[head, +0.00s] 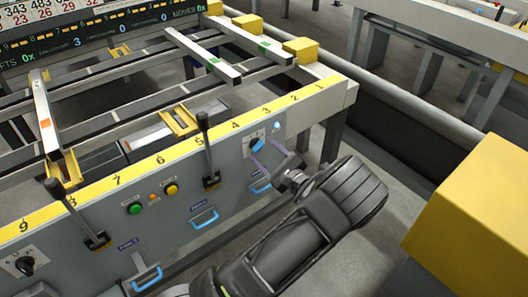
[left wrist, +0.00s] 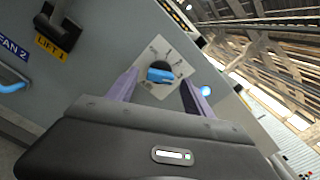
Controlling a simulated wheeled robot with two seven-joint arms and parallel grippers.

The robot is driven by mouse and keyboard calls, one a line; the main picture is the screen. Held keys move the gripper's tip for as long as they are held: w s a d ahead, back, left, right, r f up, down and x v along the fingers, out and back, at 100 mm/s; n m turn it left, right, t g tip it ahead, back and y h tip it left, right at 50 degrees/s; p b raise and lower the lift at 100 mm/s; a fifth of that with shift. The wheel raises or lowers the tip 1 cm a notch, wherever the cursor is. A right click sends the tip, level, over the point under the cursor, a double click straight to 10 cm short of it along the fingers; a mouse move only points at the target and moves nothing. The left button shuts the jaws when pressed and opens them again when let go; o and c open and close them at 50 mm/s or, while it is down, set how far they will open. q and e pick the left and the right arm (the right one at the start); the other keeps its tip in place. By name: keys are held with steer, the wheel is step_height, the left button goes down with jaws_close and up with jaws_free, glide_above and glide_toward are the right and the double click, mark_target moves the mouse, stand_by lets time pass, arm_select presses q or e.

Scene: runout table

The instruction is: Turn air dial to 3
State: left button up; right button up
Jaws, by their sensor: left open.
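The air dial is a blue-handled knob (head: 257,145) on a small white marked plate, on the grey front panel near the right end of the table. It also shows in the left wrist view (left wrist: 159,75), with its blue bar across a dark round base. My left gripper (head: 268,156) is in front of the dial, its two purple fingers apart. In the left wrist view the fingers (left wrist: 160,80) stand on either side of the knob, with gaps; I cannot tell how near they are in depth. My right gripper is not in view.
A lit round lamp (head: 277,127) sits right of the dial, and a blue handle (head: 261,186) below it. Black levers (head: 206,145), green (head: 134,208) and yellow (head: 171,189) buttons and another dial (head: 25,265) are further left. A yellow block (head: 475,220) stands at right.

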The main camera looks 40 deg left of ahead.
arm_select(q)
steer(key=v, duration=0.7)
steer(key=shift+s+f, duration=0.1)
